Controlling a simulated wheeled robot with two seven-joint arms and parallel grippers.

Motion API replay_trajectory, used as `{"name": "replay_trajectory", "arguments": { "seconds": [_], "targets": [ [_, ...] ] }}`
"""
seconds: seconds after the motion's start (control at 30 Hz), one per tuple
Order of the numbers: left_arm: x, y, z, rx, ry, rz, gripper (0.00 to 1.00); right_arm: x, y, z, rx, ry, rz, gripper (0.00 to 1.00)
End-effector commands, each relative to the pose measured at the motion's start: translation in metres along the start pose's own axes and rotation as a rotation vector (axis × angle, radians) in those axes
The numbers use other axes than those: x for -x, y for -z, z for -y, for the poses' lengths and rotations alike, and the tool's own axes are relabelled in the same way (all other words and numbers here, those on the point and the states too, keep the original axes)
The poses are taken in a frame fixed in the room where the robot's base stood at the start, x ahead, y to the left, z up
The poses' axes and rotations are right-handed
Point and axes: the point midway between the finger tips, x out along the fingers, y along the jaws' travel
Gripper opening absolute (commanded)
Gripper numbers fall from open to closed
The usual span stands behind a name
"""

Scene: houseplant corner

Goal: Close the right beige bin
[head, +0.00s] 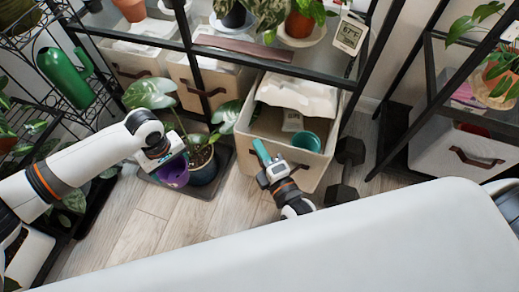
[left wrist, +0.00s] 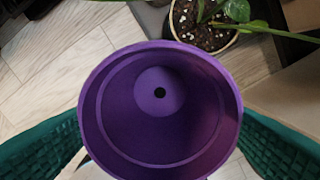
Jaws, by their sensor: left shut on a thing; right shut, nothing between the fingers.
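The right beige bin (head: 242,151) stands pulled out from under the black shelf, its top open. Inside it lie a pale bag (head: 300,95) and a teal pot (head: 306,141). My right gripper (head: 261,151) is shut and empty at the bin's front; whether it touches the bin I cannot tell. My left gripper (head: 170,158) is shut on an empty purple pot (head: 174,173), left of the bin. The left wrist view looks down into this purple pot (left wrist: 160,120), with a drain hole in its bottom and a teal finger on each side.
A potted plant (head: 202,165) stands on a dark tray (head: 215,190) beside the bin. A dumbbell (head: 345,170) lies close at the bin's right. Two more beige bins (head: 193,85) (head: 125,65) sit under the shelf. Wooden floor (head: 150,215) is clear in front.

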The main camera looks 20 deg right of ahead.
Motion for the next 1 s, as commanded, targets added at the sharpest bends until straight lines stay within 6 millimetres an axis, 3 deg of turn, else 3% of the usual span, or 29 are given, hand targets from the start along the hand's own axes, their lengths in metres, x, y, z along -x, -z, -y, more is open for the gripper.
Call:
{"name": "replay_trajectory", "arguments": {
  "seconds": [0.4, 0.7, 1.0],
  "targets": [
    [0.023, 0.000, 0.000, 0.000, 0.000, 0.000, 0.43, -0.065, 0.064, 0.004, 0.006, 0.004, -0.001, 0.00],
    [0.021, 0.000, 0.000, 0.000, 0.000, 0.000, 0.43, -0.114, 0.114, 0.002, 0.005, 0.004, -0.002, 0.00],
    [0.016, 0.000, 0.000, 0.000, 0.000, 0.000, 0.43, -0.141, 0.142, 0.001, 0.003, 0.002, -0.001, 0.00]
  ]
}}
